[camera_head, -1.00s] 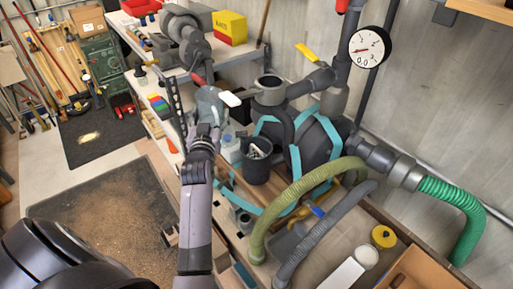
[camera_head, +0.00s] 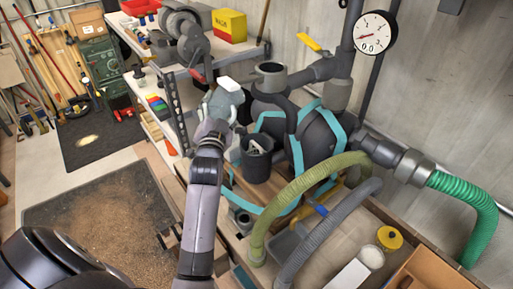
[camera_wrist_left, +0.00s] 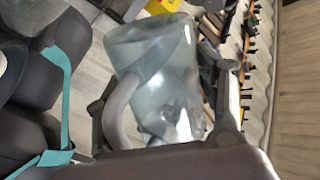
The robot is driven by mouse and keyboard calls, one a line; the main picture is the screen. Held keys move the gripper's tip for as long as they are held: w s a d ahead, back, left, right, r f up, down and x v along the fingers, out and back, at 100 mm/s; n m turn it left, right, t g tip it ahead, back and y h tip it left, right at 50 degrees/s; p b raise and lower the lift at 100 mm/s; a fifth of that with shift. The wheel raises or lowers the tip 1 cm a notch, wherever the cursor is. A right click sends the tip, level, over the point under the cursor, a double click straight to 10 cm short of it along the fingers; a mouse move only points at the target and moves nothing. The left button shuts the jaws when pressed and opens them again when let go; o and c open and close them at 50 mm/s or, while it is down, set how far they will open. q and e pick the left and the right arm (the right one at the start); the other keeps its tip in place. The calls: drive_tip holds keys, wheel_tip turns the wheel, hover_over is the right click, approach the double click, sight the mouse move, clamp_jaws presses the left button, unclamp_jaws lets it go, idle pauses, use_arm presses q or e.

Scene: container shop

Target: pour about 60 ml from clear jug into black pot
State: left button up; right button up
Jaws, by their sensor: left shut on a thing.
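The clear jug (camera_head: 220,103) is in my left gripper (camera_head: 213,124), held up behind and left of the black pot, with a white part at its upper end. In the left wrist view the clear jug (camera_wrist_left: 165,75) fills the middle, with its grey curved handle at the left and the gripper's fingers (camera_wrist_left: 168,108) on both sides. The black pot (camera_head: 256,166) stands on the bench, right of and nearer than the gripper. Pale and dark shapes show in its mouth; I cannot tell what they are. No stream of liquid is visible. My right gripper is out of view.
A dark machine with teal bands (camera_head: 317,137) stands close right of the pot. A green hose (camera_head: 292,190) and a grey hose (camera_head: 325,222) arch over the bench in front. A metal shelf (camera_head: 178,110) is behind left. A gauge (camera_head: 376,32) hangs at the upper right.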

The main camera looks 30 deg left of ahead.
use_arm(q)
drive_tip(key=m+b, duration=0.1)
drive_tip(key=m, duration=0.1)
drive_tip(key=f+m+b, duration=0.1)
drive_tip(key=m, duration=0.1)
drive_tip(key=shift+t, duration=0.3)
drive_tip(key=shift+f+m+h+b, duration=0.15)
drive_tip(key=shift+m+b, duration=0.2)
drive_tip(key=shift+m, duration=0.3)
drive_tip(key=shift+m+h+b, duration=0.15)
drive_tip(key=shift+m+b, duration=0.15)
drive_tip(key=shift+m, duration=0.35)
drive_tip(key=shift+f+m, duration=0.1)
drive_tip(key=shift+m, duration=0.4)
drive_tip(key=shift+w+d+m, duration=0.1)
drive_tip(key=shift+d+m, duration=0.2)
drive_tip(key=shift+w+d+f+m+t, duration=0.1)
drive_tip(key=shift+d+m+t, duration=0.15)
drive_tip(key=shift+m+t, duration=0.05)
drive_tip(key=shift+a, duration=0.2)
drive_tip(key=shift+d+f+m, duration=0.1)
drive_tip(key=shift+m, duration=0.4)
drive_tip(key=shift+a+f+m+h, duration=0.15)
drive_tip(key=shift+a+m+h, duration=0.15)
drive_tip(key=shift+m, duration=0.2)
idle(0.4)
